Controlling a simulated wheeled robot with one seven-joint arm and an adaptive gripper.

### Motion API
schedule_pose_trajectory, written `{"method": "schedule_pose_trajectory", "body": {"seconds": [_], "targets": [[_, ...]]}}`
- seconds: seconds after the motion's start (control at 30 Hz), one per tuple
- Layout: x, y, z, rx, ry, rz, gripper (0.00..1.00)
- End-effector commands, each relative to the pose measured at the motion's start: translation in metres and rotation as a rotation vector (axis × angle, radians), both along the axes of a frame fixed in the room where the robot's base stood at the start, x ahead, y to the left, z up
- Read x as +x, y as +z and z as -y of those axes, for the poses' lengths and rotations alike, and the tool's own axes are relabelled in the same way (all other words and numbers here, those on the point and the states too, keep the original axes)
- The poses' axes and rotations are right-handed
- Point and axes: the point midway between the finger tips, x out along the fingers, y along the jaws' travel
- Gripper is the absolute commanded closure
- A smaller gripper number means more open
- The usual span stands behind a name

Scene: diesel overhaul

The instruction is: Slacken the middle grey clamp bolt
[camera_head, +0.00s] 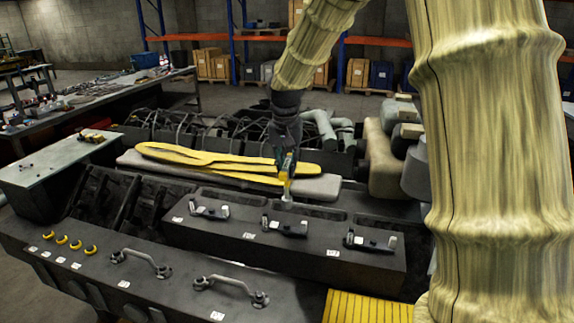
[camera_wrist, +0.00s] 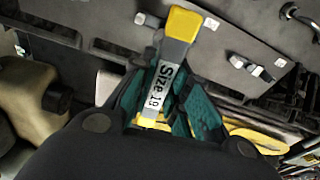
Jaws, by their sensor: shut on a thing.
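My gripper (camera_head: 287,160) is shut on a yellow-ended tool (camera_wrist: 180,28) labelled "Size 19", which also shows in the head view (camera_head: 285,181). The tool hangs down from the gripper, its tip just behind and above the middle clamp (camera_head: 284,228) on the dark block. It looks apart from that clamp. The middle clamp has a light grey bolt (camera_head: 303,227) at its right end. A left clamp (camera_head: 208,212) and a right clamp (camera_head: 370,243) stand on the same block. In the wrist view the tool's yellow end covers part of the block, and I cannot tell which clamp lies behind it.
A yellow-topped padded shape (camera_head: 180,154) lies behind the block. Tan, rounded parts (camera_head: 382,160) stand to the right. Two bar handles (camera_head: 140,260) and several yellow rings (camera_head: 76,244) are on the front cover. A yellow ribbed piece (camera_head: 365,308) is at the lower front.

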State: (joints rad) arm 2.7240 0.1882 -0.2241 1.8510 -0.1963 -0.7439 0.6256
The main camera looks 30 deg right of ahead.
Motion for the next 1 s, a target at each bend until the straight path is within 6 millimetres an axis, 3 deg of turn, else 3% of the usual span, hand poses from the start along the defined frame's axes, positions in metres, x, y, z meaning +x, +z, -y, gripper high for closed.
{"method": "schedule_pose_trajectory", "body": {"seconds": [1.0], "targets": [[0.000,-0.015,0.000,-0.002,-1.073,0.000,1.00]]}}
